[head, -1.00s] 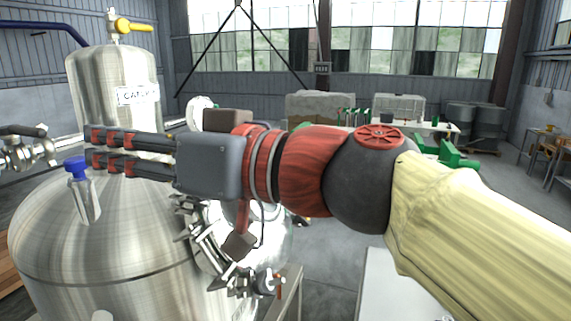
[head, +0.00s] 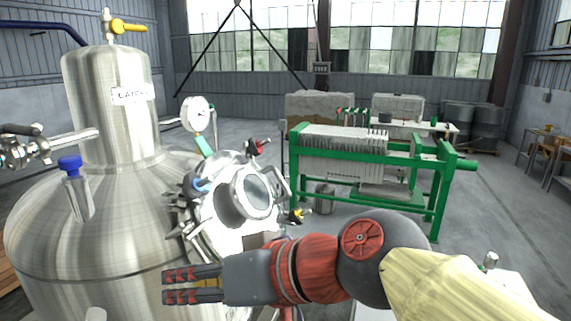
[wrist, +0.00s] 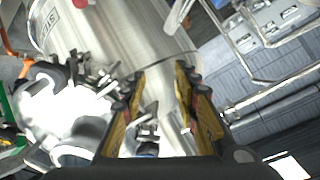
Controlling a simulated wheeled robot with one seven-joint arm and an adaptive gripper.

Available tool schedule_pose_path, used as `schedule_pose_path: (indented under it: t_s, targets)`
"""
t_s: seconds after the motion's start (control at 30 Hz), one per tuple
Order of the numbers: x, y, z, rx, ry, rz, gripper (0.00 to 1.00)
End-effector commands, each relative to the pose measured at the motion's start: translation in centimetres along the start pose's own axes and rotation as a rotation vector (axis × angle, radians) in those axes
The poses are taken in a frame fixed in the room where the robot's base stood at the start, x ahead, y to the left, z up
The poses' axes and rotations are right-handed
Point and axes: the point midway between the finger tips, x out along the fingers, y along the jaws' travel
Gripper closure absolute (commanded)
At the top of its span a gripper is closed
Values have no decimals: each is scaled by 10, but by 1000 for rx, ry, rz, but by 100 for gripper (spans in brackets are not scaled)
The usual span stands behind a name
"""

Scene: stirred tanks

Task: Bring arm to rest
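My arm reaches in from the lower right of the head view. My gripper (head: 166,286) is at the lower left, pointing left in front of the lower part of the big steel tank. In the wrist view my gripper (wrist: 159,75) shows both fingers spread apart, with no object held between them. Steel tank surface and fittings show behind the fingers there. I cannot tell how close the fingers are to the tank wall.
The steel tank (head: 120,225) fills the left, with a blue-capped fitting (head: 76,185), a round hatch (head: 250,193) and a gauge (head: 197,114). A green-framed filter press (head: 345,155) stands behind my arm.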

Motion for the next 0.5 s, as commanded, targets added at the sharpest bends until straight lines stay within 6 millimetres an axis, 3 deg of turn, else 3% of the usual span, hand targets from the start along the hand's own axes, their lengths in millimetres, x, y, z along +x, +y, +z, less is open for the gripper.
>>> schedule_pose_path:
  t_s: [0.1,0.27,0.4,0.5]
  targets:
    - [-8,58,54,68,-93,157,70]
    - [-36,135,125,152,-192,389,70]
    - [-74,197,186,206,-257,598,70]
    - [-106,232,225,223,-294,732,70]
